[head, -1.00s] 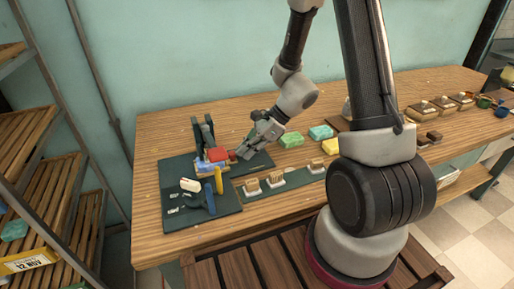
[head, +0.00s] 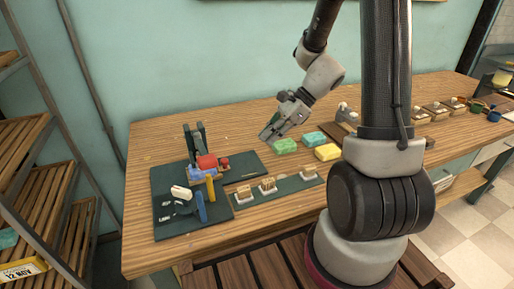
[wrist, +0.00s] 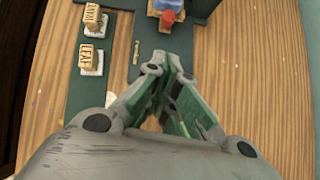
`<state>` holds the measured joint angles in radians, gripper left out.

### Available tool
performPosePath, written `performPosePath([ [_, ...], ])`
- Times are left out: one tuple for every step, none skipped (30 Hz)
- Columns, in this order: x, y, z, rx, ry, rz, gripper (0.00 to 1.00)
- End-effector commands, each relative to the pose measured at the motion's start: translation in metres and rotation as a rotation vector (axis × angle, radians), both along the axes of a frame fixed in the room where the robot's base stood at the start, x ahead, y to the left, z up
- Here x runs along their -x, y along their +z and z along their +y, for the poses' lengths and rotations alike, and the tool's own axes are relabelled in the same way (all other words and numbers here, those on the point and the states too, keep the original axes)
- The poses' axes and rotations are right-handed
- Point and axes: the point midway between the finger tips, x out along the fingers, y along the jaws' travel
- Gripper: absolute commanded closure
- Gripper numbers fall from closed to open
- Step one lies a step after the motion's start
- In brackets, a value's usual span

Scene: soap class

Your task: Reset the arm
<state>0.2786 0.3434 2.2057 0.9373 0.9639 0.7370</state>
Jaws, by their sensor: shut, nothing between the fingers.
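My gripper (head: 269,135) hangs above the wooden table, just left of a green soap block (head: 285,146) in the head view. Its fingers are shut with nothing between them. In the wrist view the closed fingertips (wrist: 172,58) point toward the dark green mat (wrist: 122,45). My arm reaches down from the top of the head view and bends at the wrist.
A dark mat (head: 165,222) bears a red and blue device (head: 208,162) with a dark upright frame and a yellow-handled tool. Stamps on white pads (head: 267,185) stand on a strip. Teal (head: 315,138) and yellow (head: 327,152) soaps sit right. A slatted shelf (head: 60,190) stands left.

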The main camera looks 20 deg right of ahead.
Motion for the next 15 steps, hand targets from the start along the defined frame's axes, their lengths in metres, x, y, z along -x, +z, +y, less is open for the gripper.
performPosePath([
  [0.0,0.005,-0.004,0.0,-0.003,-0.003,1.0],
  [0.0,0.007,-0.006,0.0,-0.002,-0.002,1.0],
  [0.001,0.009,-0.008,0.0,-0.001,-0.001,1.0],
  [0.001,0.01,-0.009,0.0,-0.001,-0.001,1.0],
  [0.001,0.011,-0.01,0.0,-0.001,0.001,1.0],
  [0.002,0.011,-0.01,0.001,-0.001,0.001,1.0],
  [0.002,0.011,-0.01,0.001,-0.001,0.001,1.0],
  [0.002,0.012,-0.01,0.001,0.0,0.0,1.0],
  [0.002,0.012,-0.01,0.002,0.005,-0.004,1.0],
  [0.002,0.011,-0.01,0.003,0.014,-0.012,1.0],
  [0.002,0.011,-0.01,0.005,0.026,-0.023,1.0],
  [0.002,0.011,-0.011,0.011,0.054,-0.043,1.0],
  [0.005,0.01,-0.013,0.022,0.09,-0.06,1.0],
  [0.01,0.007,-0.016,0.037,0.138,-0.076,1.0],
  [0.022,0.002,-0.022,0.061,0.221,-0.093,1.0],
])
